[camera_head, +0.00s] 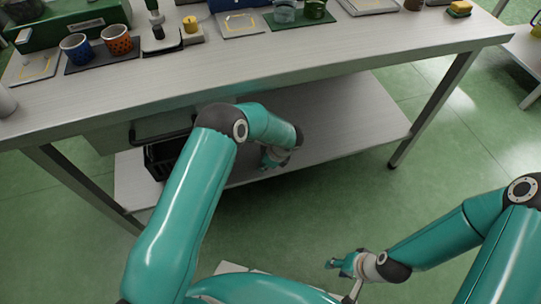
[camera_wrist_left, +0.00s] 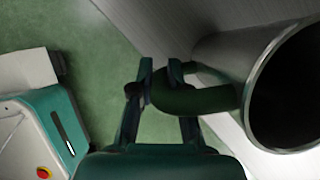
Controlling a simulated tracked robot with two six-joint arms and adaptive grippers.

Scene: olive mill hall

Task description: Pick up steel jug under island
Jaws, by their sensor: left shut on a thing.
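The steel jug (camera_wrist_left: 235,52) is at the right of the left wrist view, its round open mouth turned toward the camera. Its dark green handle (camera_wrist_left: 195,100) passes between the fingers of my left gripper (camera_wrist_left: 161,72), which is shut on it. In the head view my left gripper (camera_head: 273,158) is low, over the lower shelf (camera_head: 345,125) of the island (camera_head: 290,52). The jug cannot be made out there. My right gripper (camera_head: 346,264) hangs over the floor at the lower right, away from the island; its jaws are too small to read.
A black crate (camera_head: 163,160) stands on the lower shelf left of my left gripper. The tabletop above carries a blue cup (camera_head: 77,48), an orange cup (camera_head: 116,40) and several other items. The shelf's right part is bare. Island legs (camera_head: 432,108) stand at the sides.

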